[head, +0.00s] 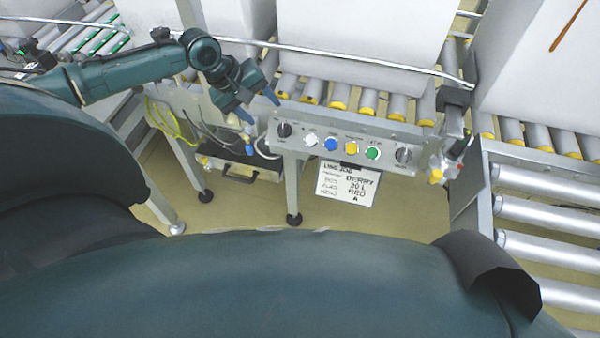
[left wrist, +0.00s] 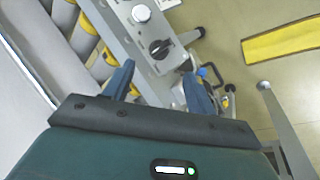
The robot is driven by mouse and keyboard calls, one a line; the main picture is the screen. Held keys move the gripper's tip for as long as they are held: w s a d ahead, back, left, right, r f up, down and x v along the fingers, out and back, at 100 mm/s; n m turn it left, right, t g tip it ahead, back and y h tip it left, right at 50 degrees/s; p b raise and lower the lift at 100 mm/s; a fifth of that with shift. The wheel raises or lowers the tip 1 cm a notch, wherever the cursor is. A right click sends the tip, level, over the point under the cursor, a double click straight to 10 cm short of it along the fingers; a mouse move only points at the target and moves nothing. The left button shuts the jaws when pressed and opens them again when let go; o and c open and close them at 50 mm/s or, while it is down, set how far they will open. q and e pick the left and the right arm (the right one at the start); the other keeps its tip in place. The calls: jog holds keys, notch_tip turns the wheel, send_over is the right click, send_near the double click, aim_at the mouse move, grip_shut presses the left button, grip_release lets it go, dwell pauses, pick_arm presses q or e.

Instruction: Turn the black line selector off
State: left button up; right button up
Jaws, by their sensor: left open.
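The black line selector (head: 284,129) is a round black knob at the left end of the grey control panel (head: 335,151). In the left wrist view the black line selector (left wrist: 159,48) shows its raised grip, just beyond the fingertips. My left gripper (head: 257,107) is open and empty, close to the upper left of the knob in the head view. In the left wrist view my left gripper (left wrist: 158,70) has its blue fingers spread, one to each side of the knob's line, apart from it. My right gripper is not in view.
A white button (head: 310,140), a blue button (head: 331,145), a yellow button (head: 351,148), a green button (head: 373,152) and a second dark knob (head: 403,156) share the panel. A metal rail (head: 350,61) and roller conveyor (head: 338,98) lie behind.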

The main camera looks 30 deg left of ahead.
pick_arm(q)
jog(key=v, duration=0.5)
jog(key=s+d+f+m+t+h+p, duration=0.1)
jog(key=s+d+m+p, duration=0.1)
jog(key=d+m+p, duration=0.5)
jog(key=s+d+f+m+t+h+p, duration=0.15)
jog(key=d+p, duration=0.25)
jog(key=d, duration=0.6)
jog(key=s+d+r+m+t+y+p, duration=0.3)
jog(key=s+d+r+m+p, duration=0.1)
jog(key=s+p, duration=0.6)
jog(key=shift+s+r+t, duration=0.35)
jog(key=shift+s+r, duration=0.4)
jog(key=shift+r, duration=0.05)
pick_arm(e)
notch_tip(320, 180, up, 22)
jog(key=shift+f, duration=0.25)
pick_arm(q)
jog(key=shift+s, duration=0.15)
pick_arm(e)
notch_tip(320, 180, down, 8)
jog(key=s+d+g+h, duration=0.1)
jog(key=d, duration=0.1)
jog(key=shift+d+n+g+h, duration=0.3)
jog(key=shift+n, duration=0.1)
